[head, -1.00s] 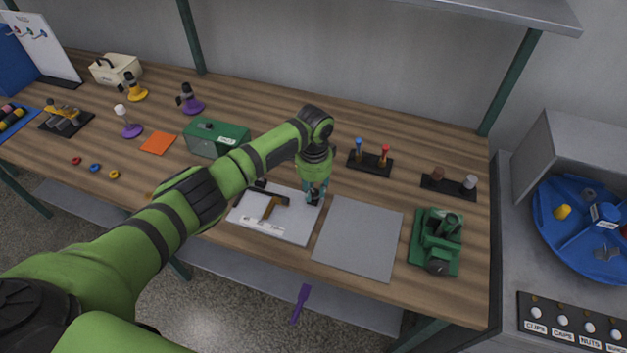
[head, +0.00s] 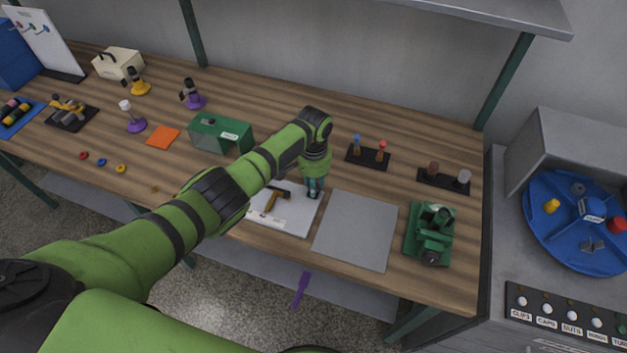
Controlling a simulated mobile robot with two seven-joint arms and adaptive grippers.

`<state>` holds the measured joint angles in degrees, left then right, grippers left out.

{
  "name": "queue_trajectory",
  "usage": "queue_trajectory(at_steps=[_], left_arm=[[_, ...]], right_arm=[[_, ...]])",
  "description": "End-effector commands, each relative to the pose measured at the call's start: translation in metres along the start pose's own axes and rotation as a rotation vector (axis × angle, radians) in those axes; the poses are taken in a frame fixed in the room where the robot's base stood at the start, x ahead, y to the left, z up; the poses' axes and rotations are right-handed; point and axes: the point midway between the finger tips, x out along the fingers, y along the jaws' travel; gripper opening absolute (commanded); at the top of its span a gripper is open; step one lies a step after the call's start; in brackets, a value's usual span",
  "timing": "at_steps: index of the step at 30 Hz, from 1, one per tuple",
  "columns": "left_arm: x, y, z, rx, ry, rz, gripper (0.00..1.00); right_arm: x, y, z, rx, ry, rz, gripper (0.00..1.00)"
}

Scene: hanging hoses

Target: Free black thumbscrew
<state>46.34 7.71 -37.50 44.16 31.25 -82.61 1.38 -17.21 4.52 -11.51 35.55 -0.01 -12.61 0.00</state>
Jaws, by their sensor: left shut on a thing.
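My left gripper (head: 314,190) points down at the right side of a white board (head: 296,222). It is shut on a small dark thing, mostly hidden between the fingers; I cannot tell whether this is the black thumbscrew. A brown piece with a dark top (head: 276,198) lies on the board to the left of the gripper. My left forearm hides the board's left part. No black thumbscrew can be clearly made out elsewhere. My right gripper is not in view.
A bare grey mat (head: 356,231) lies right of the board, then a green machine (head: 431,235). Behind stand a black block with blue and red-topped pegs (head: 368,157) and a green box (head: 220,135). A blue turntable (head: 575,225) is at the far right.

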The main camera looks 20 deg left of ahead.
Motion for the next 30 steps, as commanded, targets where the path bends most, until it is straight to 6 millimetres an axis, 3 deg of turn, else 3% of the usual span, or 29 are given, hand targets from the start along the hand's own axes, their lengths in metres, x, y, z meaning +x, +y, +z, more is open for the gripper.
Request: queue_trajectory(at_steps=[14, 15, 16, 30], left_arm=[[-0.0008, 0.001, -0.0018, -0.012, 0.006, 0.001, 0.0], [-0.0009, 0.0009, -0.0019, -0.012, 0.006, 0.001, 0.41], [-0.0009, 0.0009, -0.0019, -0.012, 0.006, 0.001, 0.53], [-0.0084, 0.0, -0.0016, -0.012, 0.005, 0.0, 0.53]], right_arm=[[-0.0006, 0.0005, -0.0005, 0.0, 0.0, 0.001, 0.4], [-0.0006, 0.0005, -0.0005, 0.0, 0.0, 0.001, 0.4], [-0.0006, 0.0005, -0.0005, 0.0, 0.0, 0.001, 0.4], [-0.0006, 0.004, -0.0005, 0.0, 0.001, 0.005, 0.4]])
